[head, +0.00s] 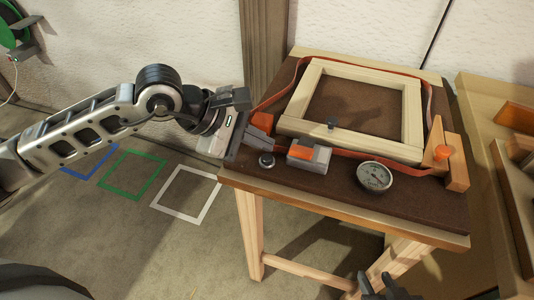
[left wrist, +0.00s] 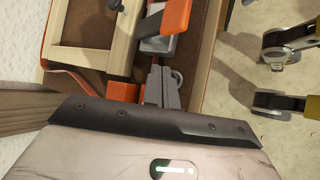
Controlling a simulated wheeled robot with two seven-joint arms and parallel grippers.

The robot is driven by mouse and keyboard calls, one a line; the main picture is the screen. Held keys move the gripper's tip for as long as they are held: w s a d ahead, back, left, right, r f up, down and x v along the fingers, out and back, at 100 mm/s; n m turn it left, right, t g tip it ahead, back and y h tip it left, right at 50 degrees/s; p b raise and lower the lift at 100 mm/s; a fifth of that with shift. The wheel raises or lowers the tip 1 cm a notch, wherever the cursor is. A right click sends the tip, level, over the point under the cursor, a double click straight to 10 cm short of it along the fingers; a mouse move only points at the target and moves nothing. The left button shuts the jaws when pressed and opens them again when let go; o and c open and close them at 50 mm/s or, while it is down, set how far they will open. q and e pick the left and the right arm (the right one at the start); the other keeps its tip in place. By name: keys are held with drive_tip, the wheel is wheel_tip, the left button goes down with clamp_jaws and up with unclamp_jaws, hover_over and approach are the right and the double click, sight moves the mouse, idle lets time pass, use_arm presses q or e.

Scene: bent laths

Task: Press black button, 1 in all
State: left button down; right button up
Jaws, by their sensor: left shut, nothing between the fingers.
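The black button (head: 266,160) is a dark round cap on a pale ring, near the front left of the brown bench top. In the left wrist view its ring (left wrist: 177,77) shows partly, the rest hidden behind my fingers. My left gripper (head: 259,139) is shut and empty, pointing over the bench just behind and left of the button. Its closed fingers also show in the left wrist view (left wrist: 158,76). Whether they touch anything is not clear. My right gripper (head: 378,284) is low in front of the bench, its fingers apart and empty.
A grey and orange clamp (head: 309,155) stands right of the button. A round gauge (head: 374,177) lies further right. A wooden frame (head: 409,115) with a reddish strap (head: 298,72) around it fills the back. An orange block (head: 262,119) sits beside my left fingers.

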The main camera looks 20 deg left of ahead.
use_arm(q)
drive_tip(key=shift+r+p, duration=0.95)
drive_tip(key=shift+r, duration=1.3)
